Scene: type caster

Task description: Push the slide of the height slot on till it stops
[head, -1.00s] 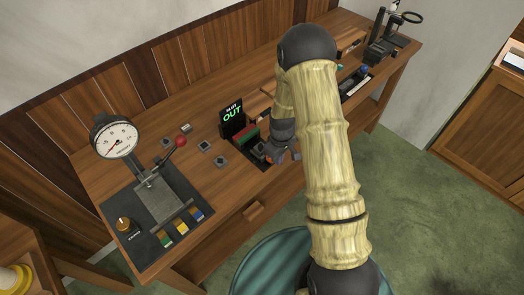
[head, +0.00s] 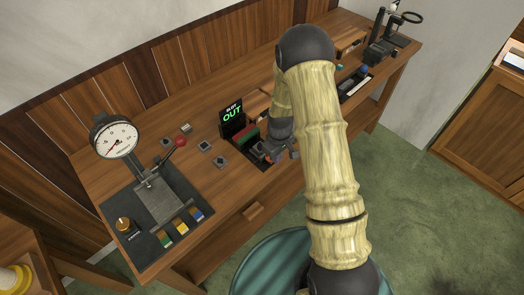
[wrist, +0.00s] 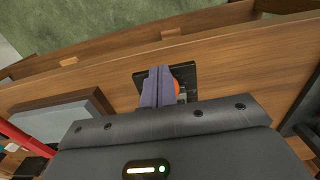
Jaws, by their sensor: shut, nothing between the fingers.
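The height slot's dark fixture (head: 256,150) sits near the bench's front edge, behind my gripper (head: 284,156). My arm and gripper hide part of the fixture in the head view.
A dial gauge (head: 116,139) on a dark board with a red-knobbed lever (head: 181,141) stands at the left. Small dark pads lie between it and the sign. In the wrist view, a grey block (wrist: 58,120) and a red bar (wrist: 20,137) are at the left.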

